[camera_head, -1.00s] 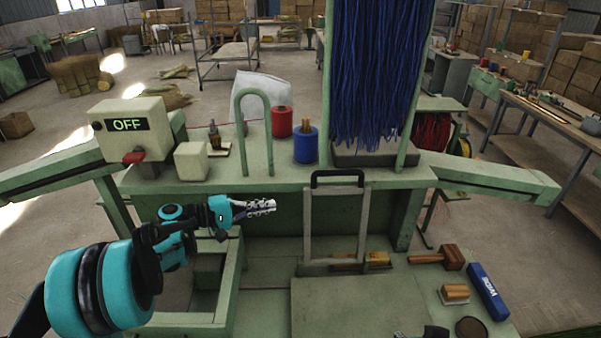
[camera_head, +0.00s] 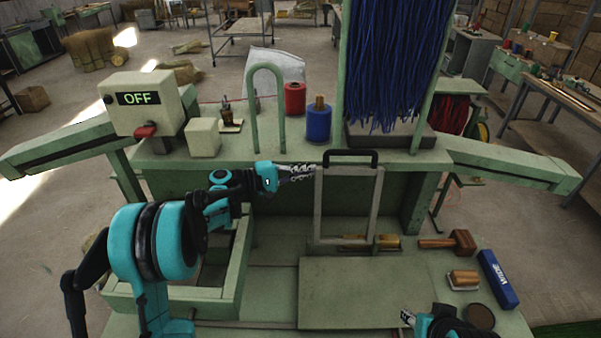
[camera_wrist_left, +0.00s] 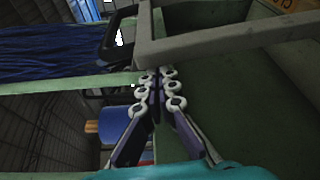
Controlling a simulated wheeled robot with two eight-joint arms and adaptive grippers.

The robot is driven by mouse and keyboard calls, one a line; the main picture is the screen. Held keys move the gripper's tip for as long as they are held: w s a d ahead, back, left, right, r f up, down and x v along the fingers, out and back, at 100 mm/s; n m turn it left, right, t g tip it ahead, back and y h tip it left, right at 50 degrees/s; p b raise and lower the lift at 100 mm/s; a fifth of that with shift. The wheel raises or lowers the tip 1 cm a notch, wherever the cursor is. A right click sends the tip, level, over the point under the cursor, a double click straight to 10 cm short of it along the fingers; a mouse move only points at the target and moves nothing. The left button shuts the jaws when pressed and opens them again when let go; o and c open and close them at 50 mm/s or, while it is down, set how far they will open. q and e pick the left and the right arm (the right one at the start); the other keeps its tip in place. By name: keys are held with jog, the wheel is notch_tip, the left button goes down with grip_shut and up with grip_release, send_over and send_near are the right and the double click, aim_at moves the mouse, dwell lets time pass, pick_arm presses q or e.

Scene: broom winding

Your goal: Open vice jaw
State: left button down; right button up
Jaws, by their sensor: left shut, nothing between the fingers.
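A grey upright frame with a black handle (camera_head: 350,157) stands at the front of the green bench and looks like the vice jaw. Its grey bars (camera_head: 318,210) also show in the left wrist view (camera_wrist_left: 220,38). My left gripper (camera_head: 305,171) is shut and empty, with its fingertips close to the frame's upper left corner. In the left wrist view the fingers (camera_wrist_left: 159,90) lie together just below the bar; I cannot tell whether they touch it. My right gripper (camera_head: 408,318) shows only partly at the bottom edge, and its finger state is unclear.
A wooden mallet (camera_head: 458,243), a brush (camera_head: 462,280) and a blue box (camera_head: 497,279) lie on the right of the lower table. Red (camera_head: 294,99) and blue (camera_head: 318,123) spools and a green hoop (camera_head: 253,110) stand on the bench. A flat green plate (camera_head: 360,290) lies clear in front.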

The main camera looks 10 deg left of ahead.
pick_arm(q)
jog(key=shift+s+d+r+m+b, duration=0.15)
jog(key=shift+s+m, duration=0.1)
jog(key=shift+s, duration=0.35)
jog(key=shift+s+d+r+m+b, duration=0.15)
jog(key=shift+s+m, duration=0.1)
jog(key=shift+s, duration=0.3)
jog(key=shift+a+f, duration=0.1)
